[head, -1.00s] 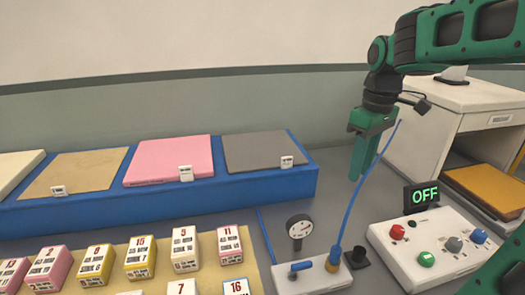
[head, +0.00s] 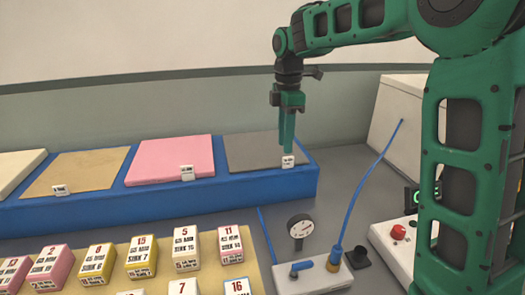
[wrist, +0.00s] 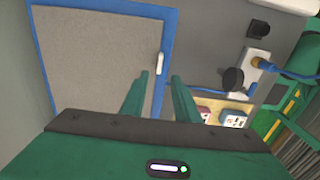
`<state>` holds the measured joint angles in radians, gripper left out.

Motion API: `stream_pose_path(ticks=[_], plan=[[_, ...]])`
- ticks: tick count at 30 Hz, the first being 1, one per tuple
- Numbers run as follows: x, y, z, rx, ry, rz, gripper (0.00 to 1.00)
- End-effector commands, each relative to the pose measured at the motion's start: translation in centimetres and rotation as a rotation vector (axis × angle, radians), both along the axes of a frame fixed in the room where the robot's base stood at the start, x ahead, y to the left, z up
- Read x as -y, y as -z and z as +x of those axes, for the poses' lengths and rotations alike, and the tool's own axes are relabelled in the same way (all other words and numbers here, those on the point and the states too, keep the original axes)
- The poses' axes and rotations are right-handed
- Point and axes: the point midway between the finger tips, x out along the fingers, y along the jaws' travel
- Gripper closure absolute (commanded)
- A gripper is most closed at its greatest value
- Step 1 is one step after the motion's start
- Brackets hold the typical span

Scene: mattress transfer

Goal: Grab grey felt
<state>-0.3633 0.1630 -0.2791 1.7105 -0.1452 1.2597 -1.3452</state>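The grey felt (head: 255,149) is a flat grey sheet at the right end of the blue platform (head: 160,200), with a small white tag (head: 288,161) at its front right corner. It fills the upper left of the wrist view (wrist: 100,60). My gripper (head: 287,150) points down near the felt's right side. In the wrist view my gripper (wrist: 160,75) has its two fingers apart with nothing between them, and the felt's tagged edge shows just beyond the fingertips. I cannot tell the exact height of the fingertips over the felt.
A pink sheet (head: 172,159) and a tan sheet (head: 75,173) lie left on the platform. Several numbered boxes (head: 185,247) stand in front. A gauge (head: 299,226) and a valve block with a blue hose (head: 355,205) stand front right. A control box (head: 398,232) is partly hidden by my arm.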

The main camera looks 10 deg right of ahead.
Motion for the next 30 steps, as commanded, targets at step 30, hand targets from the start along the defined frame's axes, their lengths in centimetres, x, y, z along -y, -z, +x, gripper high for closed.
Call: stream_pose_path(ticks=[30], plan=[[-0.3, 5.9, 0.4, 0.001, 0.002, 0.0, 1.0]])
